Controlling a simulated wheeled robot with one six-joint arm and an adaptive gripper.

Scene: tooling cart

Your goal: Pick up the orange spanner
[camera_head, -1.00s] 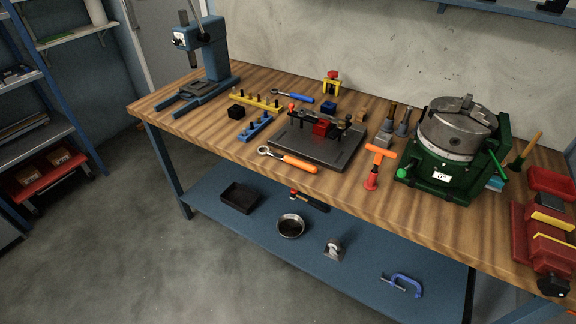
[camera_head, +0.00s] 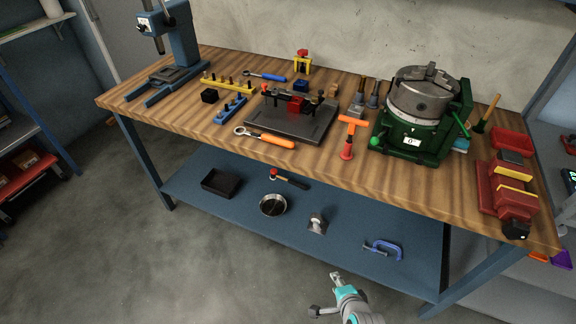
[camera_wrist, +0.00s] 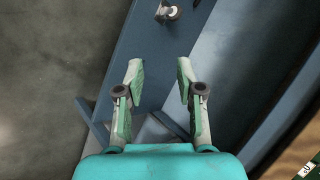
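The orange spanner (camera_head: 266,138) lies flat on the wooden bench top near its front edge, left of the middle in the head view. It has an orange handle on the right and a bright metal ring end on the left. My gripper (camera_head: 337,276) is low at the bottom of the head view, in front of the bench and well away from the spanner. In the wrist view my gripper (camera_wrist: 160,68) has its two fingers spread apart with nothing between them. The spanner does not show in the wrist view.
A dark plate (camera_head: 290,122) with a red block lies just behind the spanner. A red-and-orange tool (camera_head: 348,138) stands to its right, beside a green rotary table (camera_head: 412,135). A blue rack (camera_head: 229,110) is behind left. The lower shelf (camera_head: 340,232) holds several items.

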